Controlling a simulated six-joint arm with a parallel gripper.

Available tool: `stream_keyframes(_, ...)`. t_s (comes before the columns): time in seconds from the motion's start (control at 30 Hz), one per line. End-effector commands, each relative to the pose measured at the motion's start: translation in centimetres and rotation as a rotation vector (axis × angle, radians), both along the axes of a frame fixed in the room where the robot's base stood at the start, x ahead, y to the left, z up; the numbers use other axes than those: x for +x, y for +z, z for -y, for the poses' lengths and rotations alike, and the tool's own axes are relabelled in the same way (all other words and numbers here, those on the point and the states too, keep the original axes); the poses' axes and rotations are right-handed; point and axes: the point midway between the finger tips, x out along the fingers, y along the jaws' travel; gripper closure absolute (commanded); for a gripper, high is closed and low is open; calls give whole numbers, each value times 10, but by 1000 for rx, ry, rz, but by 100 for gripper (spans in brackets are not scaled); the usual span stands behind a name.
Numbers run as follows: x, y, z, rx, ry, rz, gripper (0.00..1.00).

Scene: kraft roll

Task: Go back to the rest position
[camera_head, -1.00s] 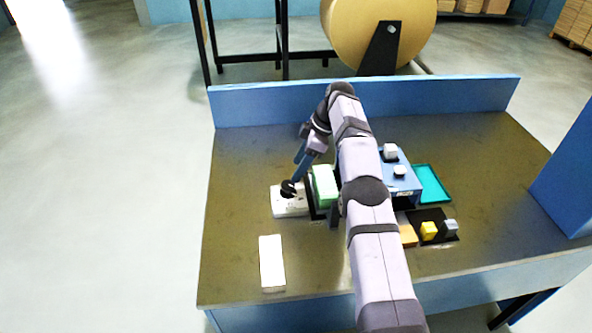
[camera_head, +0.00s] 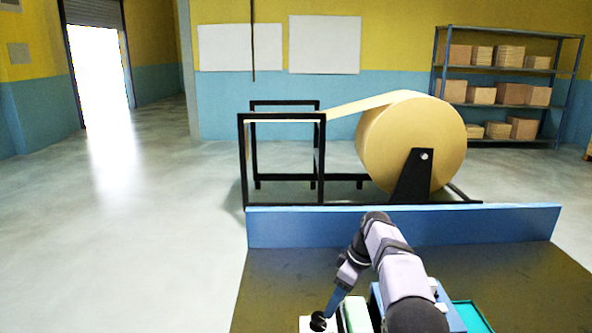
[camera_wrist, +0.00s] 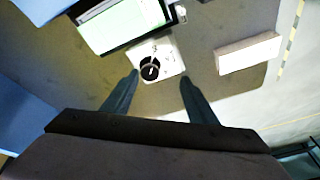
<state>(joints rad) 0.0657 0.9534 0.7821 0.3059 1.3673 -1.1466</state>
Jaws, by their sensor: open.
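My gripper (camera_wrist: 158,77) is open in the wrist view, its two dark blue fingers spread apart with nothing between them. Beyond the fingertips lies a white plate (camera_wrist: 166,50) with a black round dial (camera_wrist: 150,69) on it. I cannot tell the exact gap between fingers and plate. In the head view my gripper (camera_head: 333,302) points down at the bottom edge, just above the black dial (camera_head: 318,322). A green-topped box (camera_wrist: 123,22) stands beside the plate; it also shows in the head view (camera_head: 356,313).
A white block (camera_wrist: 248,52) lies right of the plate in the wrist view. A low blue wall (camera_head: 300,228) edges the table's back; a kraft roll (camera_head: 385,145) stands behind.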

Motion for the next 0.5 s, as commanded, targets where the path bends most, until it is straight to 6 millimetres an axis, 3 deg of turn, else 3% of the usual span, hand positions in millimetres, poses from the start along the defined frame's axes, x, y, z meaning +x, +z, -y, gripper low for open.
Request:
stream_keyframes(0.27, -61, 9, 7, -66, -279, -89, 47)
stream_keyframes(0.5, -132, 4, 16, -125, -504, -144, 47)
